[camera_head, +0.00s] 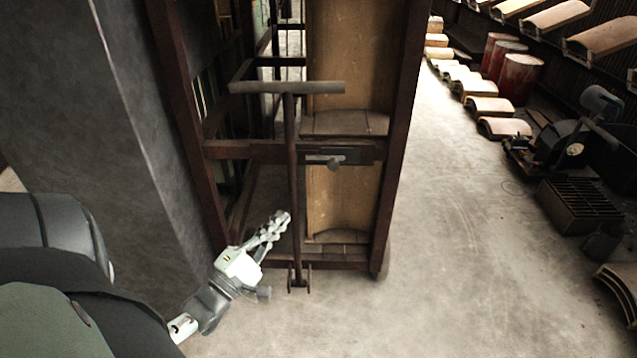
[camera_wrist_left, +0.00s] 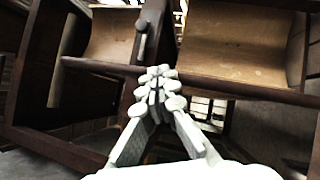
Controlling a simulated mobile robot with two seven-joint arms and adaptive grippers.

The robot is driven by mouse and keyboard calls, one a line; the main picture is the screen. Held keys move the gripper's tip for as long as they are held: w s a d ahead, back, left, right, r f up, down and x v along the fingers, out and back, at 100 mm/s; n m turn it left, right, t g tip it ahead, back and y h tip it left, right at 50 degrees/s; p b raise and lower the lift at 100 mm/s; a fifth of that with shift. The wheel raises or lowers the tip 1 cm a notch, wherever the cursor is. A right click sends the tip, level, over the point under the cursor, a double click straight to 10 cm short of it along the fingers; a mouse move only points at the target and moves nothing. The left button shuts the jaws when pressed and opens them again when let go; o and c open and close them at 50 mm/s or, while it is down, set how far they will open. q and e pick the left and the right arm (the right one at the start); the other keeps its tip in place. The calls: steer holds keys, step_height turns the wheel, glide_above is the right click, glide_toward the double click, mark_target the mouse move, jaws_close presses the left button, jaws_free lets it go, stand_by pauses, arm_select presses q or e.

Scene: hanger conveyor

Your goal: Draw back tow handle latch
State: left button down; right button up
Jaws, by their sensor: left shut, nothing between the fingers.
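The tow handle (camera_head: 293,185) is a dark T-shaped bar standing upright at the end of a brown metal cart frame, with its crossbar (camera_head: 287,87) at the top. The latch (camera_head: 335,160) is a small metal plate with a knob on the frame's cross rail, just right of the handle's shaft. My left gripper (camera_head: 279,218) is shut and empty, low and left of the shaft, well below the latch. Its closed fingers (camera_wrist_left: 158,78) show in the left wrist view, with a rounded metal piece beyond them that I cannot clearly identify. My right gripper is not in view.
The cart frame (camera_head: 397,150) holds tan curved panels (camera_head: 345,55). A large grey panel (camera_head: 60,100) stands on the left beside my arm. Open concrete floor (camera_head: 440,230) lies to the right. Red barrels (camera_head: 520,77) and dark machinery (camera_head: 565,140) stand along the right side.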

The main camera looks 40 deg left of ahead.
arm_select(q)
steer(key=shift+s+a+r+n+t, duration=0.35)
steer(key=shift+r+n+t, duration=0.05)
steer(key=shift+r, duration=0.2)
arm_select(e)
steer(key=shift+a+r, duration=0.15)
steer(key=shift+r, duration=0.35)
arm_select(q)
steer(key=shift+w, duration=0.1)
steer(key=d+x, duration=0.2)
steer(key=x, duration=1)
steer(key=shift+w+d+r, duration=0.3)
steer(key=shift+d+r, duration=0.05)
steer(key=shift+r, duration=0.1)
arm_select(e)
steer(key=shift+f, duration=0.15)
